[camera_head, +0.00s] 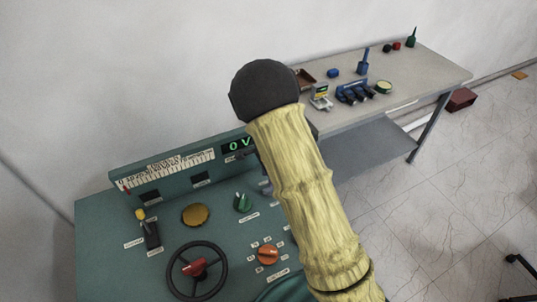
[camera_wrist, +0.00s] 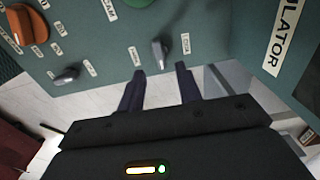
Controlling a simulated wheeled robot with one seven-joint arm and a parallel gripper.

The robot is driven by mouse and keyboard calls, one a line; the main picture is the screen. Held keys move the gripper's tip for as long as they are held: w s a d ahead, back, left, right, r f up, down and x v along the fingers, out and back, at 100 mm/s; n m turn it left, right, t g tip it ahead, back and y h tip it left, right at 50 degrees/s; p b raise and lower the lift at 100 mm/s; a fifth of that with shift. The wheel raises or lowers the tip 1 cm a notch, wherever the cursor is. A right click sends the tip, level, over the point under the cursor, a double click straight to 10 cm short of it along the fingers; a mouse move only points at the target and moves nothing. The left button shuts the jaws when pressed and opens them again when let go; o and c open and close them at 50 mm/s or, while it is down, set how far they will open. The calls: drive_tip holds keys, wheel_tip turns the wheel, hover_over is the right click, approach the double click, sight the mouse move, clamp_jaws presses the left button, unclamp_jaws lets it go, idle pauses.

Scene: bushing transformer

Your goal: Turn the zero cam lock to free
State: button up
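In the wrist view a small grey lever knob (camera_wrist: 159,54) stands on the green panel between two white labels. A second grey knob (camera_wrist: 66,76) is further left. The label text is too small to read surely, so I cannot tell which is the zero cam lock. My gripper (camera_wrist: 160,70) is open, with its two dark fingers apart and the first knob just ahead of the gap between their tips. I cannot tell whether they touch it. In the head view my yellow arm hides the gripper and much of the console's right side.
The green console (camera_head: 105,235) carries a black handwheel (camera_head: 172,276), an orange knob (camera_head: 268,255), a green knob (camera_head: 243,202) and a yellow-tipped lever (camera_head: 150,232). A grey table (camera_head: 425,75) with tools stands behind to the right.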

wheel_tip(320, 180, up, 11)
drive_tip(key=b, duration=0.1)
drive_tip(key=shift+r+b, duration=0.15)
drive_tip(key=shift+b, duration=0.15)
drive_tip(key=s+d+r+n+t, duration=0.1)
drive_tip(key=s+d+n, duration=0.4)
drive_tip(key=s, duration=0.4)
drive_tip(key=s+d+r+n+t, duration=0.1)
drive_tip(key=s+d+n, duration=0.5)
drive_tip(key=s+n, duration=0.2)
drive_tip(key=shift+s+d+n+t, duration=0.25)
drive_tip(key=shift+s+n+t, duration=0.05)
drive_tip(key=shift+s, duration=0.25)
drive_tip(key=shift+o, duration=0.2)
